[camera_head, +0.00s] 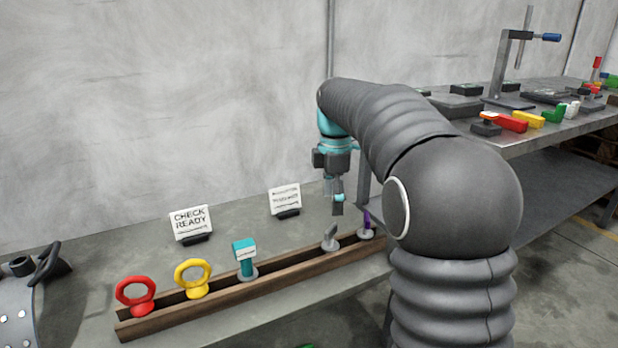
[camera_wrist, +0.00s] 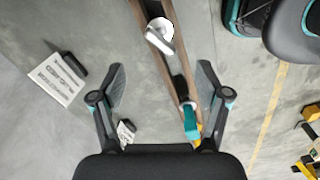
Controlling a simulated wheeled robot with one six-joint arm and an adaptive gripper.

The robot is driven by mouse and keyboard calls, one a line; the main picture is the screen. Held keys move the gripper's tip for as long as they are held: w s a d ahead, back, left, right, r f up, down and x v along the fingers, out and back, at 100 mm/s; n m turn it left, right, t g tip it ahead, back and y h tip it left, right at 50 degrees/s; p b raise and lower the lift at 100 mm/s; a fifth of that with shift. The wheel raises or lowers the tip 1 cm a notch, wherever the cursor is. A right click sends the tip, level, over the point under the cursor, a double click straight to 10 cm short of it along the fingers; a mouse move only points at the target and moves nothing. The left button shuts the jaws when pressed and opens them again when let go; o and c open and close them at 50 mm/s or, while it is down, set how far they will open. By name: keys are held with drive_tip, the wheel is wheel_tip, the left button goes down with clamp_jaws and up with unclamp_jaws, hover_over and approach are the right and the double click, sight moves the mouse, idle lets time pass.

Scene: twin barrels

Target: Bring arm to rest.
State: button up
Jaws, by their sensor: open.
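My arm reaches out over the low bench from the right in the head view. My gripper (camera_head: 335,200) points down above the right part of a wooden rack (camera_head: 290,286). In the wrist view my gripper (camera_wrist: 160,88) has its two fingers wide apart with nothing between them. A grey-handled piece (camera_head: 330,240) stands in the rack below my gripper; in the wrist view a pale grey piece (camera_wrist: 160,36) shows ahead of the fingertips. A teal-topped piece (camera_head: 245,258) stands further left in the rack.
The rack also holds a red ring (camera_head: 136,295), a yellow ring (camera_head: 193,278) and a purple piece (camera_head: 367,222). A "CHECK READY" sign (camera_head: 190,223) and another sign (camera_head: 285,199) stand behind it. A metal workbench (camera_head: 560,130) with tools stands at right. A grey wall is behind.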

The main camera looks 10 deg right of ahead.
sight(332, 228)
drive_tip(key=shift+w+m, duration=0.25)
drive_tip(key=shift+m, duration=0.45)
drive_tip(key=f+m, duration=0.2)
drive_tip(key=s+f+m, duration=0.1)
drive_tip(key=f+m, duration=0.1)
drive_tip(key=m, duration=0.1)
drive_tip(key=shift+s+f+m+t, duration=0.1)
drive_tip(key=shift+f+m+t, duration=0.15)
drive_tip(key=shift+m+t, duration=0.05)
drive_tip(key=s+f+m+t, duration=0.1)
drive_tip(key=s+m+t, duration=0.4)
drive_tip(key=s, duration=2.5)
drive_tip(key=m, duration=0.6)
drive_tip(key=shift+f, duration=0.1)
